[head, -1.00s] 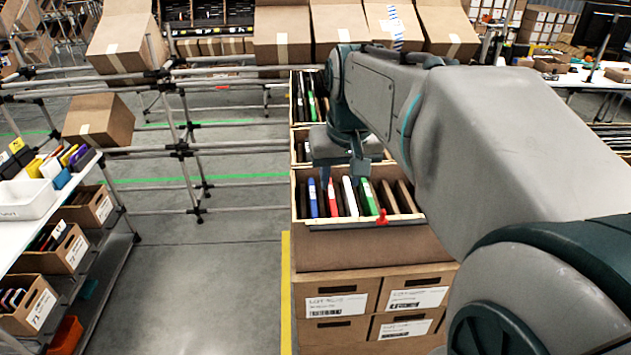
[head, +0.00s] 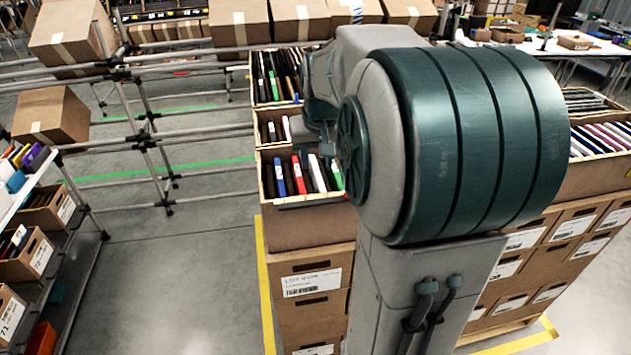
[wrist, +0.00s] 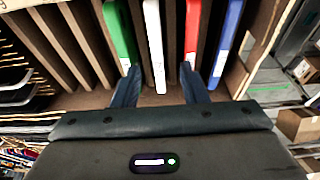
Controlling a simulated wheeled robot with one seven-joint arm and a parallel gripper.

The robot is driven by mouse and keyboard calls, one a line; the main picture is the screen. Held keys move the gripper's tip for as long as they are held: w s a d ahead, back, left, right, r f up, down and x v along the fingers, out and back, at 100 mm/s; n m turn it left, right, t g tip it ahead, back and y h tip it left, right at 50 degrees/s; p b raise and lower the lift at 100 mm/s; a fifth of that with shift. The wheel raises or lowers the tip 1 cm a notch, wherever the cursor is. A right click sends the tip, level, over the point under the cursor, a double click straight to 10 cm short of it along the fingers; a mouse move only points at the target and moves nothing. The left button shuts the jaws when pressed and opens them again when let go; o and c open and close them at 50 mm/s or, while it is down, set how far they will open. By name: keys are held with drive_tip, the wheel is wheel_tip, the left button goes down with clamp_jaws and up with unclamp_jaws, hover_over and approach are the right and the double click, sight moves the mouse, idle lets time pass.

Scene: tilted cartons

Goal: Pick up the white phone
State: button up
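The white phone (head: 317,173) stands upright in a slotted carton (head: 310,202), between a red phone (head: 298,174) and a green phone (head: 336,175). In the wrist view the white phone (wrist: 154,45) runs down between the two fingers of my gripper (wrist: 161,84). The fingers are apart, with visible gaps on both sides of the phone. The left finger is near the green phone (wrist: 119,33) and the right finger is near the red phone (wrist: 192,35). My arm hides the fingers in the head view.
A blue phone (wrist: 229,40) stands beyond the red one. Brown dividers fill the other slots. More filled cartons stand behind, and another carton of phones (head: 600,140) is at the right. A shelf rack is at the left, with open floor (head: 175,260) between.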

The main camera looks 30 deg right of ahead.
sight(317, 171)
drive_tip(key=p+x, duration=0.1)
drive_tip(key=x, duration=0.3)
drive_tip(key=shift+w+d+f, duration=0.15)
drive_tip(key=shift+w+d, duration=0.05)
drive_tip(key=shift+w, duration=0.05)
drive_tip(key=shift+c, duration=0.3)
clamp_jaws()
